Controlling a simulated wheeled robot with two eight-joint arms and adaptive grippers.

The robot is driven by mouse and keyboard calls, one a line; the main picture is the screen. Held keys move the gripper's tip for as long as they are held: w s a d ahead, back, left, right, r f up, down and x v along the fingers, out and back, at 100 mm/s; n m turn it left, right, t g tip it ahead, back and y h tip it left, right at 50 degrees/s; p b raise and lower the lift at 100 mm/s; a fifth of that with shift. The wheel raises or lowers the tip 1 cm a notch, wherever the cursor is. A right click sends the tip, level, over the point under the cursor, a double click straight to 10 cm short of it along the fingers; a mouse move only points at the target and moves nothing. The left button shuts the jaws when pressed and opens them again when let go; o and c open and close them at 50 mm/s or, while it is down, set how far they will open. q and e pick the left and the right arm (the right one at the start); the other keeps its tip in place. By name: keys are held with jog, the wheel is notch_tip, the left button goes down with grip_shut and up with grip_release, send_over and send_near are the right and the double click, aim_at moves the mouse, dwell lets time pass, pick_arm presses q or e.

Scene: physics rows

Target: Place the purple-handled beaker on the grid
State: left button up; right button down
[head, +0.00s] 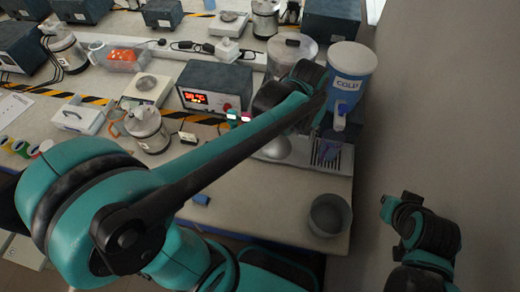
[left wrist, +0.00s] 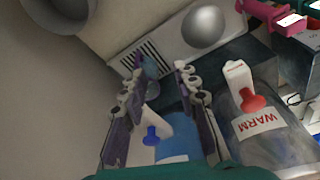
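The grid (head: 345,158) is a dark slotted plate in the pale dispenser base, below the blue dispenser marked COLD. It also shows in the left wrist view (left wrist: 128,63). A small clear bluish-purple item (head: 330,151), which looks like the purple-handled beaker, is at the grid; in the left wrist view (left wrist: 149,66) it lies near the fingertips. Its handle is not clear. My left gripper (left wrist: 160,70) has its fingers apart, pointing at the grid, with nothing visibly clamped. In the head view my arm hides most of it. My right gripper (head: 390,207) is right of the table, away from everything.
The COLD dispenser (head: 350,72) stands close to my left gripper. A WARM dispenser (left wrist: 268,130) with a red tap is beside it. A grey bowl (head: 329,215) sits at the near table corner. A heater box (head: 214,88) and metal jug (head: 148,130) stand left.

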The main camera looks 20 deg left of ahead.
pick_arm(q)
jog(key=s+a+n+t, duration=0.2)
jog(key=s+a+t, duration=0.2)
jog(key=s+a, duration=0.5)
jog(key=s, duration=0.3)
jog(key=shift+r+t+y, duration=0.25)
jog(key=shift+t+y, duration=0.05)
jog(key=shift+a+f, duration=0.1)
notch_tip(320, 180, down, 4)
jog(key=b, duration=0.4)
